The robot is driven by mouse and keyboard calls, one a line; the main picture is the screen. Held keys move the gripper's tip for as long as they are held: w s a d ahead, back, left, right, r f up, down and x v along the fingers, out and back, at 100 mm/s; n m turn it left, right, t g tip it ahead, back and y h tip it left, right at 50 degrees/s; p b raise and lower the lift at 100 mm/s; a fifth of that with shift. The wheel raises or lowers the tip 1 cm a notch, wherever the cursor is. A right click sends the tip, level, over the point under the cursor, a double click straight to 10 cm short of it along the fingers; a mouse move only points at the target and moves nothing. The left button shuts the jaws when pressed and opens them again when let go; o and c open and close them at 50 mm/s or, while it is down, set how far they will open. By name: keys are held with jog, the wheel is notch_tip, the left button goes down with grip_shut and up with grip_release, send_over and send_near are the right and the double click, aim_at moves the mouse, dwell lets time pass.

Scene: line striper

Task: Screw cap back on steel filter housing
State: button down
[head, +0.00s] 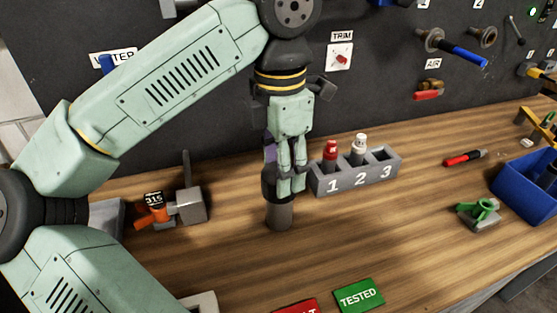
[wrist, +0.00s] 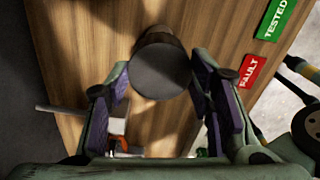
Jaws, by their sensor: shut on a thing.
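The steel filter housing (head: 279,215) is a short grey-brown cylinder standing upright on the wooden bench below my gripper. The dark cap (head: 268,188) sits at its top, between my fingers; its round flat top fills the space between the fingers in the wrist view (wrist: 160,70). My gripper (head: 284,184) points straight down and is shut on the cap, with one finger (wrist: 120,85) on each side in the wrist view. The cap looks in line with the housing. The seam between them is partly hidden by the fingers, so I cannot tell whether the threads are engaged.
A grey numbered rack (head: 355,178) with a red-topped and a white-topped bottle stands close right of my gripper. A grey clamp-like block (head: 190,205) with an orange part is left. Green TESTED (head: 359,296) and red FAULT (wrist: 252,70) labels lie in front. A blue bin (head: 525,195) is far right.

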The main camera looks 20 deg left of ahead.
jog(key=shift+w+d+r+m, duration=0.1)
jog(key=shift+d+r+m, duration=0.2)
jog(key=shift+r+m, duration=0.1)
jog(key=c, duration=1.2)
grip_release()
jog(key=shift+o, duration=1.3)
jog(key=shift+d+r, duration=0.1)
jog(key=shift+d, duration=0.2)
jog(key=shift+o, duration=1.3)
jog(key=shift+a+f, duration=0.2)
jog(key=shift+a, duration=0.1)
jog(key=shift+c, duration=0.6)
